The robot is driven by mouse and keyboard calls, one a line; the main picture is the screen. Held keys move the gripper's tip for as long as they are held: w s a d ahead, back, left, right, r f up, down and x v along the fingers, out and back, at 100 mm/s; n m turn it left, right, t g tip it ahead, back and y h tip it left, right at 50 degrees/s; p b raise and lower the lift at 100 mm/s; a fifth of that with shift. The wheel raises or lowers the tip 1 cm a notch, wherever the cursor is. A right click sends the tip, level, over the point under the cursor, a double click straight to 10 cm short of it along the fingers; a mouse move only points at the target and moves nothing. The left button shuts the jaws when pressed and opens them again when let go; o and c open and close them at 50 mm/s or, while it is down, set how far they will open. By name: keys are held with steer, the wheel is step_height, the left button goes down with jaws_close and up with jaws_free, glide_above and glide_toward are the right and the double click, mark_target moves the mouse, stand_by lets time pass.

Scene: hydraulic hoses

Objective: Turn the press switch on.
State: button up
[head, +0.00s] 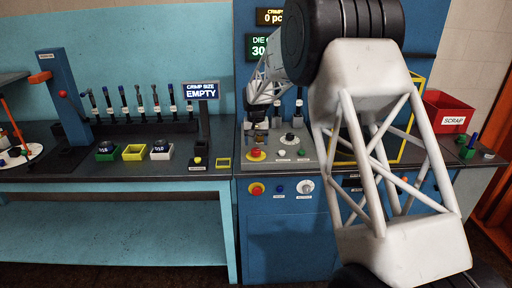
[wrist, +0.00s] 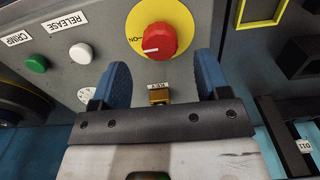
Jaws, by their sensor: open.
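The press switch is a red rotary knob (wrist: 160,40) on a yellow disc, on the grey console. In the wrist view its white mark lies low on the left side, and the ON lettering is to its left. It also shows in the head view as a small red knob (head: 256,153) at the console's left. My gripper (wrist: 160,66) is open and empty. Its blue fingers are spread wider than the knob, with their tips just below it in the wrist view. In the head view my gripper (head: 257,122) hangs over the console, small and dark.
A white button (wrist: 81,53) and a green button (wrist: 36,64) are left of the knob. A brass-coloured piece (wrist: 159,95) sits between the fingers. A yellow square frame (wrist: 279,14) lies to the right. A red scrap bin (head: 448,112) stands at the right of the head view.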

mark_target(257, 150)
steer(key=shift+r, duration=1.75)
steer(key=shift+s+d+r, duration=0.15)
steer(key=shift+s+r, duration=0.15)
steer(key=s+d+r, duration=0.3)
steer(key=s+r, duration=0.2)
steer(key=s, duration=0.4)
steer(key=s+d+r+t, duration=0.1)
steer(key=s+d+r, duration=0.3)
steer(key=s, duration=0.6)
steer(key=s+d+r, duration=0.2)
steer(key=s+r, duration=0.3)
steer(key=s, duration=0.4)
steer(key=s+d+f, duration=0.2)
steer(key=s, duration=1.4)
steer(key=s+d+f+t, duration=0.1)
steer(key=s+d+f, duration=0.1)
steer(key=s, duration=1.4)
steer(key=shift+s+d+t, duration=0.2)
steer(key=shift+d+t, duration=0.1)
